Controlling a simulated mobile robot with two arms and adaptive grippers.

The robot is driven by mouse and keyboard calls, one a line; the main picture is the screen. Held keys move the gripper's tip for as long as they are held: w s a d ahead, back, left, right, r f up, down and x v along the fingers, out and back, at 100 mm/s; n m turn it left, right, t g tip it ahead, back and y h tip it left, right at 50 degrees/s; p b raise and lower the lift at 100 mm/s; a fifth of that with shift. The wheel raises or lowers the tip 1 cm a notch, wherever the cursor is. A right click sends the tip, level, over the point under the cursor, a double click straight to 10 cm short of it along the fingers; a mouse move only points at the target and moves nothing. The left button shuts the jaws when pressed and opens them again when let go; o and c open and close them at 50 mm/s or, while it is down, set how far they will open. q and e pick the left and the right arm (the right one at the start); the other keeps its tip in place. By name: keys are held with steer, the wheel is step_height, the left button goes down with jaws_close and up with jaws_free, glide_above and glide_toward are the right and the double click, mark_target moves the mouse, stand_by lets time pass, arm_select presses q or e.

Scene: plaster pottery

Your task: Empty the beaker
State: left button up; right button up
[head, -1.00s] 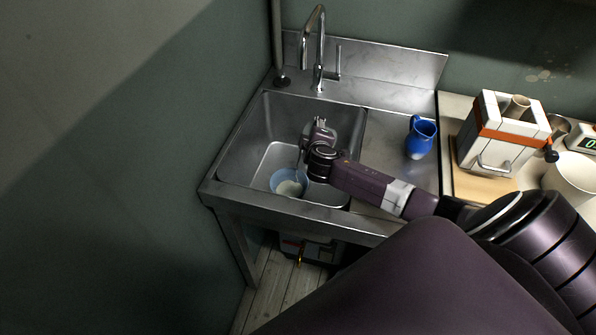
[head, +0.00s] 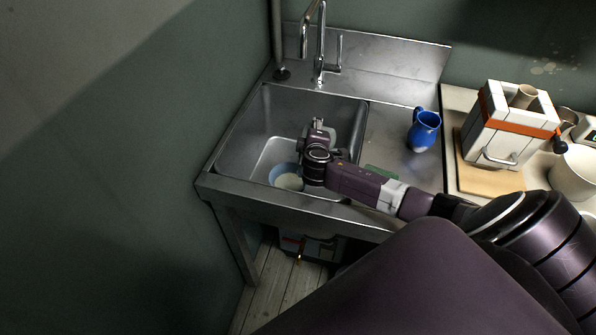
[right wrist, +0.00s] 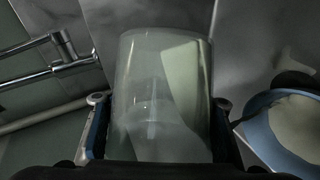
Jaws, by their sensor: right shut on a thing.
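My right gripper (head: 319,134) is over the sink basin (head: 254,125). In the right wrist view it (right wrist: 160,104) is shut on a clear glass beaker (right wrist: 145,62), with one finger on each side. The beaker looks tilted, and pale streaks show through its wall; I cannot tell how much is inside. In the head view my gripper and arm hide the beaker. A light blue bowl (head: 284,178) with pale contents sits low in the basin, partly behind my wrist. It also shows at the right of the right wrist view (right wrist: 268,128). My left gripper is out of view.
A steel tap (head: 319,45) rises behind the basin. A blue jug (head: 423,131) stands on the drainboard, with a green flat thing (head: 381,171) beside my arm. A white block-like press (head: 508,125) and a white bowl (head: 577,172) are on the right counter.

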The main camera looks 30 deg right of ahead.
mark_target(310, 124)
steer(key=shift+w+a+f, duration=0.1)
steer(key=shift+a, duration=0.05)
stand_by(0.3)
steer(key=shift+a+r+n+h, duration=0.3)
steer(key=shift+r+n+h, duration=0.1)
steer(key=shift+r+n, duration=0.2)
steer(key=shift+d+r+n+h+p, duration=0.15)
steer(key=shift+r+n+h+p, duration=0.25)
steer(key=shift+r+p, duration=0.4)
steer(key=shift+a+r+n+h+p, duration=0.2)
steer(key=shift+r+n+h+p, duration=0.35)
steer(key=shift+r, duration=0.65)
